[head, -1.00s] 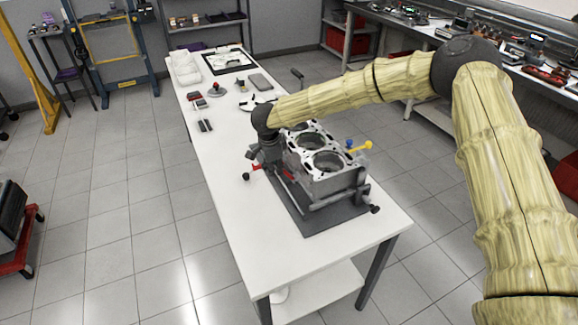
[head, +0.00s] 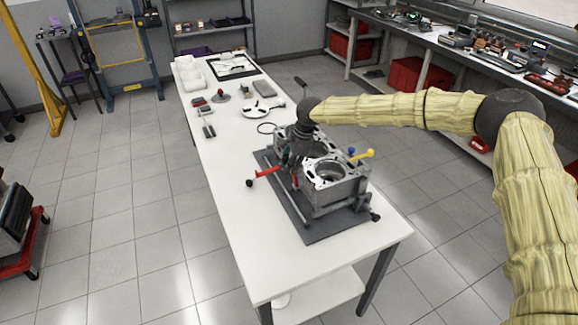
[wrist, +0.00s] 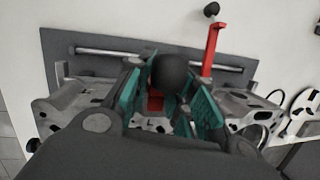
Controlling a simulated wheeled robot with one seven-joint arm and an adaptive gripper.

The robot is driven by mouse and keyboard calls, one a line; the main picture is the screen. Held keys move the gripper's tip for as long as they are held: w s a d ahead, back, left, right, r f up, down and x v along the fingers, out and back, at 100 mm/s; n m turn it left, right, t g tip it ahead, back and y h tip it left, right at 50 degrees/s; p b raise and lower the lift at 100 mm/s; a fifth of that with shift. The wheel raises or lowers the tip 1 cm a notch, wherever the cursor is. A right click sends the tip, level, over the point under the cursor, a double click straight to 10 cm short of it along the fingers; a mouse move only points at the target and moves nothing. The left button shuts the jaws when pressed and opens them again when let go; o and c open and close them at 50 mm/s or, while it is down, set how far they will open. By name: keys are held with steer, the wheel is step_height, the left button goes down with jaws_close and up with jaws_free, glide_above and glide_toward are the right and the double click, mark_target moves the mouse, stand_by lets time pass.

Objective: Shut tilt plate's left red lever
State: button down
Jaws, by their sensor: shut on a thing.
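The tilt plate is a dark grey base (head: 318,232) with rails, carrying a grey engine block (head: 340,190). One red lever (head: 265,173) with a black ball knob sticks out from its left side. In the wrist view this free red lever (wrist: 213,52) stands at the upper right, apart from my gripper. My gripper (head: 296,160) is over the block's left part. In the wrist view its teal-padded fingers (wrist: 168,98) are around a black ball knob (wrist: 171,72) with red lever (wrist: 156,103) beneath it. The rest of that held lever is hidden by the fingers.
A yellow handle (head: 363,155) and a blue knob (head: 351,151) stand at the block's right side. A black knob (head: 376,217) is at the plate's front right. Small tools and a round metal part (head: 262,110) lie farther back. The white table (head: 240,250) is clear at front left.

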steer(key=shift+w+r, duration=0.1)
steer(key=shift+r, duration=0.05)
steer(key=c, duration=1.3)
jaws_free()
steer(key=shift+d, duration=0.1)
steer(key=v, duration=1.2)
steer(key=shift+a, duration=0.2)
